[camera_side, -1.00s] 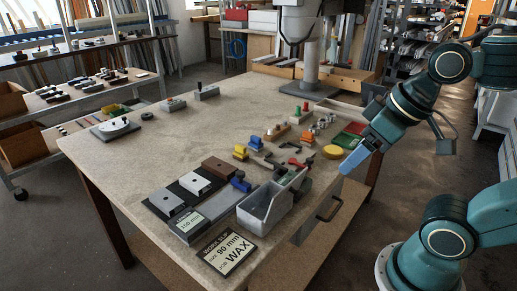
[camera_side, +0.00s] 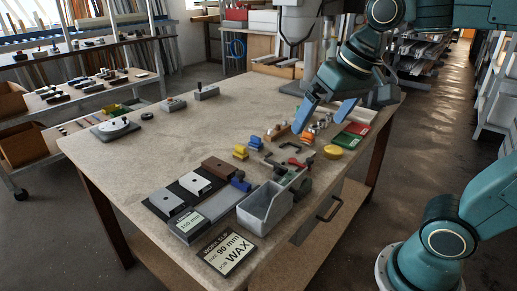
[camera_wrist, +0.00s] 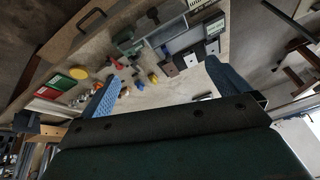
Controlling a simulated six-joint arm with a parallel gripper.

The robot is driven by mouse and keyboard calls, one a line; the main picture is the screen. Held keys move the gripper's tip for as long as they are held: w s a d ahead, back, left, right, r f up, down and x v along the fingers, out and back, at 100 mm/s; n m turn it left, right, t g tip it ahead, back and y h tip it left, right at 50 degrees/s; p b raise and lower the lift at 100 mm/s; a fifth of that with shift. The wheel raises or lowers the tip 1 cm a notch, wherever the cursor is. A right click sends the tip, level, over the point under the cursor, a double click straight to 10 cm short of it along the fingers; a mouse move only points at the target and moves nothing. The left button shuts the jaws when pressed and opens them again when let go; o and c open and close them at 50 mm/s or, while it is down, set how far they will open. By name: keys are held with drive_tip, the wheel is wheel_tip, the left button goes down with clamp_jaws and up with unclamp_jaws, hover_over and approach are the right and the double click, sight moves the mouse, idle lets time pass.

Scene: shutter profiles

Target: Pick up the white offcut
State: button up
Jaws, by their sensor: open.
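A white block (camera_side: 196,182) with a dark hole lies on a dark mat (camera_side: 157,206) near the table's front left; it looks like the white offcut. A greyer block (camera_side: 167,201) lies beside it on the same mat. Both pale blocks also show in the wrist view, one (camera_wrist: 212,47) farther right than the other (camera_wrist: 191,60). My gripper (camera_side: 323,118) is open and empty, with two blue fingers above the table's right part, well right of the white block. In the wrist view its fingers (camera_wrist: 160,75) stand wide apart, one on each side.
A brown block (camera_side: 217,167) and a grey open bin (camera_side: 268,204) stand near the white block. Yellow, blue and orange small parts and a yellow disc (camera_side: 333,152) lie under and near my gripper. The table's middle left is clear.

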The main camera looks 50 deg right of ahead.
drive_tip(key=w+r+m+g, duration=0.15)
drive_tip(key=w+m, duration=0.25)
drive_tip(key=w, duration=0.6)
drive_tip(key=m+g, duration=0.3)
drive_tip(key=m, duration=0.8)
hover_over(194, 177)
drive_tip(key=s+a, duration=0.1)
drive_tip(key=s, duration=0.1)
wheel_tip(194, 177, down, 16)
drive_tip(key=shift+w+f, duration=0.2)
drive_tip(key=shift+f, duration=4.2)
drive_tip(key=shift+f, duration=0.1)
drive_tip(key=shift+f, duration=2.5)
